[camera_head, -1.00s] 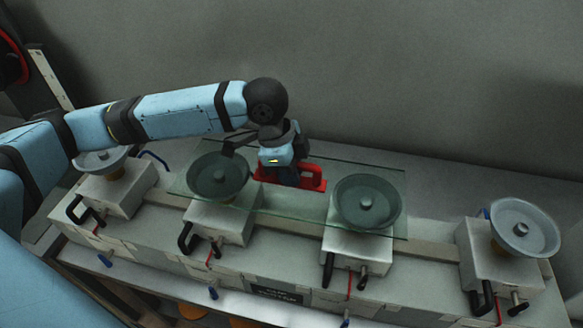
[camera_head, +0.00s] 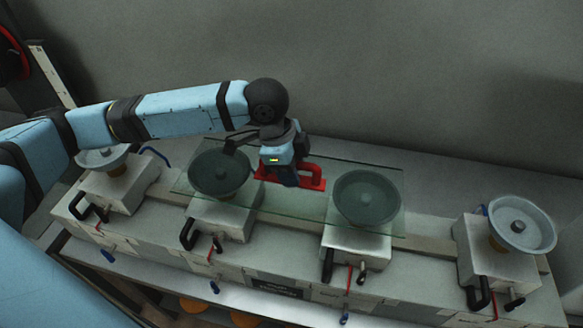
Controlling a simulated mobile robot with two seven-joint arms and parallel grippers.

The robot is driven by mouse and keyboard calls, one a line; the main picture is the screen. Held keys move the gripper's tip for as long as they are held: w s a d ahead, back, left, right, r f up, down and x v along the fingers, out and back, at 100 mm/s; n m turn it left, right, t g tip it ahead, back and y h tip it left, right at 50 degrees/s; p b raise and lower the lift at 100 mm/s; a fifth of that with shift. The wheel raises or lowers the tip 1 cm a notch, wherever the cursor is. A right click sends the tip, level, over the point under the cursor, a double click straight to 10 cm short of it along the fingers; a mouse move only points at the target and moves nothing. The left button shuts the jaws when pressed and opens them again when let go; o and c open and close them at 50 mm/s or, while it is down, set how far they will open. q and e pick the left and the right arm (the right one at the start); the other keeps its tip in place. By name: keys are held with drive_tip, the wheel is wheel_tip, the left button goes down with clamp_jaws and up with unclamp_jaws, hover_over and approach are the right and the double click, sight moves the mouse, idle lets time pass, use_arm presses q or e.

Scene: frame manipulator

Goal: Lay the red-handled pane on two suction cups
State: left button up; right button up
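The glass pane (camera_head: 296,200) is flat and clear with a greenish tint. Its red handle (camera_head: 313,178) stands up near its middle. The pane spans the two middle suction cups, the middle-left cup (camera_head: 219,174) and the middle-right cup (camera_head: 367,198), which show through the glass. I cannot tell whether it touches them. My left gripper (camera_head: 290,179) reaches down onto the handle and is shut on it; its fingertips are partly hidden. My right gripper is not in view.
Two bare cups stand at the ends of the row, one far left (camera_head: 102,157) and one far right (camera_head: 522,225). All cups sit on metal blocks with black levers along a grey bench (camera_head: 420,263). A plain wall rises behind.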

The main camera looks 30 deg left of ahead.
use_arm(q)
drive_tip(key=shift+o, duration=0.6)
drive_tip(key=shift+f, duration=0.1)
drive_tip(key=b+v, duration=0.1)
drive_tip(key=v, duration=1.2)
drive_tip(key=shift+d, duration=0.1)
drive_tip(key=shift+s+r, duration=0.1)
drive_tip(key=shift+r, duration=0.4)
